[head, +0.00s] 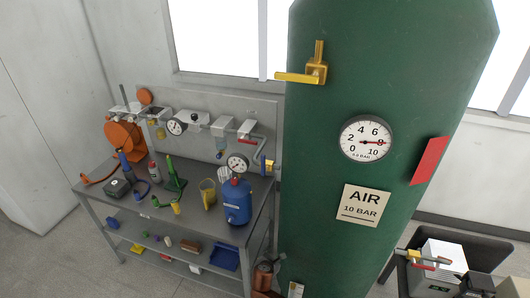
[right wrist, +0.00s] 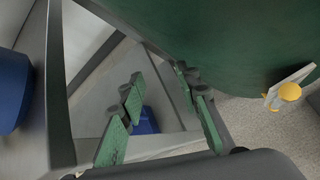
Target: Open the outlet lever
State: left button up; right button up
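A yellow lever valve (head: 315,72) sits high on the front of the large green air tank (head: 345,235) in the head view. One yellow arm points left and another points up; no label names it as the outlet lever. My right gripper (right wrist: 165,118) shows in the right wrist view with its green-padded fingers spread apart and nothing between them. The green tank (right wrist: 240,35) is beyond its fingers at the upper right. I cannot make out the right gripper clearly in the head view. My left gripper is not seen.
A pressure gauge (head: 366,138) and a red plate (head: 429,160) are on the tank. A workbench (head: 150,212) with a blue vessel (head: 237,201) stands left of it. A yellow knob (right wrist: 290,91) with a pale tag is low by the tank. A box with a red lever (head: 425,262) stands right.

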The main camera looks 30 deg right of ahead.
aim_at(263, 162)
jog(key=w+a+r+n+t+h+p, duration=0.1)
jog(key=w+r+n+h+p, duration=0.1)
jog(key=r, duration=1.4)
jog(key=w+a+r+n+t+h+p, duration=0.1)
jog(key=w+r+t+h+p, duration=0.15)
jog(key=r, duration=1.35)
jog(key=w+a+r+n+t+h+p, duration=0.1)
jog(key=w+a+r+n+h+p, duration=0.1)
jog(key=r, duration=1.4)
jog(key=x, duration=0.5)
jog(key=f+p+x, duration=0.1)
jog(key=x, duration=0.1)
jog(key=shift+d, duration=0.3)
jog(key=shift+c, duration=0.5)
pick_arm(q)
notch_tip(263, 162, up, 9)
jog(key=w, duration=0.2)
pick_arm(e)
grip_shut()
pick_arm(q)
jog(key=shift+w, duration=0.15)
